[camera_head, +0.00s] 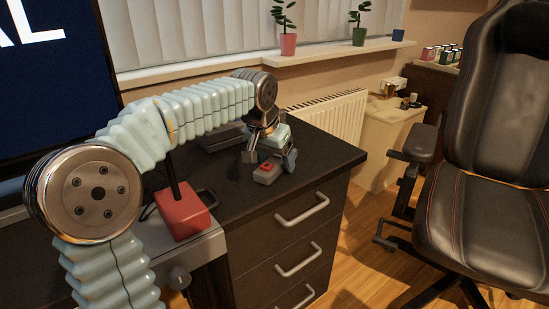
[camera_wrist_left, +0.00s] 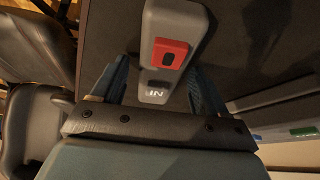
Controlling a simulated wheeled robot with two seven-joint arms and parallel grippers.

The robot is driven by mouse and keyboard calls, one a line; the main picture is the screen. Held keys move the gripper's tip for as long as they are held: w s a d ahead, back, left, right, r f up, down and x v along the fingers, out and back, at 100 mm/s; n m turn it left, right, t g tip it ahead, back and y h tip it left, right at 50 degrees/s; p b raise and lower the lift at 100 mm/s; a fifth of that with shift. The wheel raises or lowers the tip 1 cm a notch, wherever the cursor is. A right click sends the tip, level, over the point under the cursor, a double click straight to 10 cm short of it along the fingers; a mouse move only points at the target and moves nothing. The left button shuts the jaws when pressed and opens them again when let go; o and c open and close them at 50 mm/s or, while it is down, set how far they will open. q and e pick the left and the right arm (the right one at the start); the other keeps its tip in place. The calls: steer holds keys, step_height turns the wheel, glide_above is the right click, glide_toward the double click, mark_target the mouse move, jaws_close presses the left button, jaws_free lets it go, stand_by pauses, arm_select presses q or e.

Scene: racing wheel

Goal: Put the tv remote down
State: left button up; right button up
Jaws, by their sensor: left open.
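The tv remote (camera_head: 266,173) is a grey block with a red button, and it appears to lie on the dark desk top (camera_head: 325,153) near its front edge. In the left wrist view the remote (camera_wrist_left: 172,22) shows its red button and white letters. My left gripper (camera_head: 270,160) is over the remote at the desk. In the left wrist view my left gripper (camera_wrist_left: 160,84) is open, with one finger on each side of the remote and a gap visible at the sides. My right gripper is not in view.
A red block with a black lever (camera_head: 184,210) stands left of the remote. Drawers with pale handles (camera_head: 302,210) are below the desk top. A black chair (camera_head: 480,190) stands at the right. Potted plants (camera_head: 288,43) line the sill. The desk's right end looks clear.

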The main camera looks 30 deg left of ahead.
arm_select(q)
steer(key=shift+r, duration=0.2)
steer(key=p+v, duration=0.2)
steer(key=v, duration=0.9)
steer(key=shift+s+r, duration=0.15)
steer(key=shift+r, duration=0.25)
stand_by(1.1)
